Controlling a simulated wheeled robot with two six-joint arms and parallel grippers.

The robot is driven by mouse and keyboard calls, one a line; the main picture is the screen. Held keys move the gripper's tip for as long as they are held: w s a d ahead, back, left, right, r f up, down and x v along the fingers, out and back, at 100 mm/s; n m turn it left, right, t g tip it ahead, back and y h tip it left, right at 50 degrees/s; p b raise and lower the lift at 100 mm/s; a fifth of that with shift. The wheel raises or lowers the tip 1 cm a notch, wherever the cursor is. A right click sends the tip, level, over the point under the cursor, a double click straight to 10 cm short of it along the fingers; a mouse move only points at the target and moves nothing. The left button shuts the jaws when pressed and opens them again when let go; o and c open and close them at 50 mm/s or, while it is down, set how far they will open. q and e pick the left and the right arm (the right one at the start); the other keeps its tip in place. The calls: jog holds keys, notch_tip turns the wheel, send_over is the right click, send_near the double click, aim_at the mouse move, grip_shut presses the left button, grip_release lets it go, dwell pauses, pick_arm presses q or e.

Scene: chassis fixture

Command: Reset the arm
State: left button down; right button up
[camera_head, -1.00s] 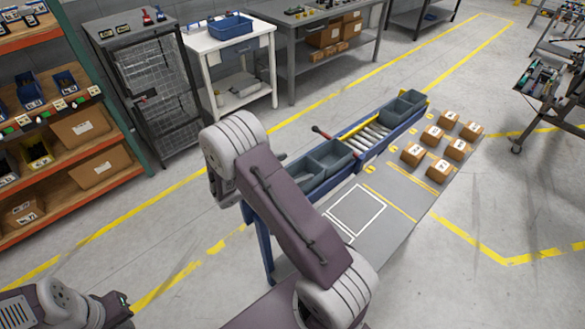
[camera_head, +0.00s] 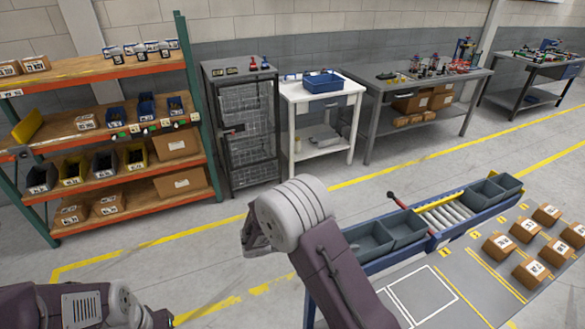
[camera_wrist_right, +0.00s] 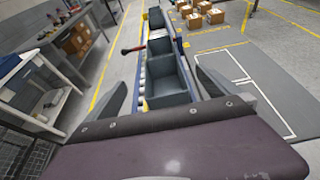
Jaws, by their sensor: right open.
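My right arm rises from the bottom middle of the head view, its pale wrist joint in front of the conveyor bench. My right gripper (camera_head: 256,238) points away to the left of the wrist and is mostly hidden by it there. In the right wrist view the right gripper (camera_wrist_right: 160,78) has its two fingers wide apart with nothing between them; grey bins (camera_wrist_right: 168,80) lie beyond. My left arm is at the bottom left corner of the head view; only the dark end of its gripper (camera_head: 160,318) shows, cut by the frame, and its fingers cannot be made out.
A shelf rack (camera_head: 95,130), wire cabinet (camera_head: 243,125) and white table (camera_head: 318,98) stand behind. Floor between is clear.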

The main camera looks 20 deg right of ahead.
jog(key=s+d+r+m+g+y, duration=0.1)
jog(key=s+d+r+m+g, duration=0.15)
jog(key=d+r, duration=0.2)
jog(key=s+a+f+m+g+y, duration=0.1)
jog(key=s+a+f+m+y, duration=0.1)
jog(key=s+m+y, duration=0.3)
jog(key=s+a+f+m+y, duration=0.1)
jog(key=s+a+f+m, duration=0.1)
jog(key=s, duration=0.4)
jog(key=a+f+m+t+y, duration=0.3)
jog(key=a+m+y, duration=0.4)
jog(key=a, duration=0.5)
jog(key=f+m, duration=0.1)
jog(key=m, duration=0.1)
jog(key=shift+w+f+m, duration=0.15)
jog(key=shift+f+m, duration=0.2)
jog(key=shift+w+a+t, duration=0.1)
jog(key=shift+w+t, duration=0.05)
jog(key=shift+t, duration=0.1)
